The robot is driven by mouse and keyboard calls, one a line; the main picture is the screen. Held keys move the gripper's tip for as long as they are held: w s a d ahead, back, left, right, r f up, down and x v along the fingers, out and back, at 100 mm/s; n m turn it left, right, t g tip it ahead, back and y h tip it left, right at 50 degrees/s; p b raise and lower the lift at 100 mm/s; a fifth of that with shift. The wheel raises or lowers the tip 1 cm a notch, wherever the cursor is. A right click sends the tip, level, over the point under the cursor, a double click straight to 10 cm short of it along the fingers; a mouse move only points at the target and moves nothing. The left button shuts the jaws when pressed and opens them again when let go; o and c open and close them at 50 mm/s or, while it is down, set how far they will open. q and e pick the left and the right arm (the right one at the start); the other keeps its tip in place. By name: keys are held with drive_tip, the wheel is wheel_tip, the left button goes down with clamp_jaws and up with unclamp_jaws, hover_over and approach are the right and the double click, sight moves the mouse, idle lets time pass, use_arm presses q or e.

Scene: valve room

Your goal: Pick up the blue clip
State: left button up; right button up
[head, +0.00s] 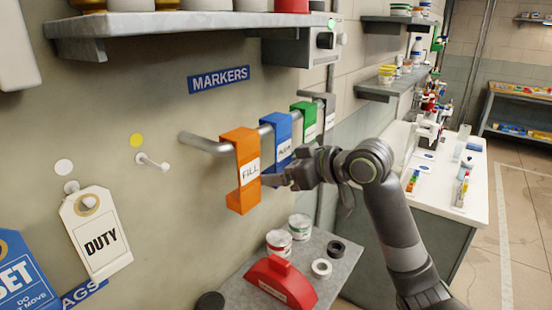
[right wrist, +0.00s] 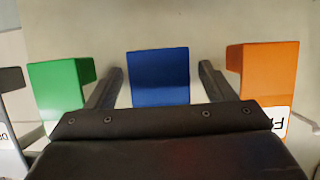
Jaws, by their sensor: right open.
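The blue clip (head: 277,138) hangs on a grey rail under the MARKERS sign, between the orange clip (head: 240,172) and the green clip (head: 304,121). My right gripper (head: 275,180) is at the blue clip's lower part, just right of the orange clip. In the right wrist view the blue clip (right wrist: 158,77) lies between the two spread fingers of my right gripper (right wrist: 160,70), with a gap on each side. The green clip (right wrist: 62,85) and orange clip (right wrist: 268,75) lie outside the fingers. My left gripper is not in view.
A grey clip (head: 327,108) hangs at the rail's far end. Below, a small shelf (head: 240,290) holds a red object (head: 280,283), cans and tape rolls. A DUTY tag (head: 97,232) hangs at left. A shelf (head: 150,24) juts out above.

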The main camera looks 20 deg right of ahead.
drive_tip(key=shift+x, duration=0.95)
drive_tip(key=shift+c, duration=0.5)
drive_tip(key=c, duration=1)
